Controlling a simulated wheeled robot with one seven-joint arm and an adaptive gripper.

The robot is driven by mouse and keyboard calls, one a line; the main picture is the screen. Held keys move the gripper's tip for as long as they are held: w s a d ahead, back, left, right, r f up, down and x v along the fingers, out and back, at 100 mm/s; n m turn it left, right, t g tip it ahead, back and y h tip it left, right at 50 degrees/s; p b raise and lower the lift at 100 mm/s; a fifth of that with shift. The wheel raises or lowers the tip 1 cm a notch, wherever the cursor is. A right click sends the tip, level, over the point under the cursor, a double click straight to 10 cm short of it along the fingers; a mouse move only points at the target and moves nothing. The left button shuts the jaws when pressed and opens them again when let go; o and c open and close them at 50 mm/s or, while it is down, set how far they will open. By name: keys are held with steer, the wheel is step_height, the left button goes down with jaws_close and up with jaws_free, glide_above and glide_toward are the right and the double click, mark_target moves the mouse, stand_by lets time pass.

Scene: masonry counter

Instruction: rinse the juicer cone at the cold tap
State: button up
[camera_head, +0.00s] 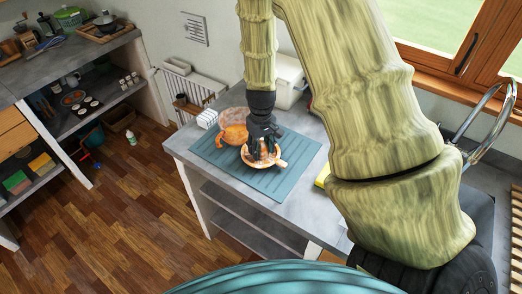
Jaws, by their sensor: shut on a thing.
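The juicer cone (250,160) looks like a shallow, round, orange-and-white piece with a short pale tab at its right. It is at the blue-green ribbed mat (285,172) on the grey counter. My gripper (263,150) points down and is shut on the juicer cone, covering much of its middle. I cannot tell whether the cone touches the mat or is just above it. A curved chrome tap (487,104) stands at the far right; its lower part is hidden by my arm.
An orange see-through jug (233,134) stands on the mat just left of the cone. A white box (288,80) is behind, against the wall. A yellow object (322,176) lies right of the mat, near my arm. A wooden window frame is above the tap.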

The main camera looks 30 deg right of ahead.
steer(key=shift+r, duration=0.35)
steer(key=shift+r+b, duration=0.75)
steer(key=shift+r, duration=0.2)
steer(key=s+b, duration=0.1)
steer(key=s, duration=0.4)
steer(key=s+a+r+b, duration=0.1)
steer(key=s+b, duration=0.1)
steer(key=s, duration=0.3)
steer(key=s+b, duration=0.2)
steer(key=s, duration=0.4)
steer(key=shift+a+r, duration=0.25)
steer(key=shift+a, duration=0.05)
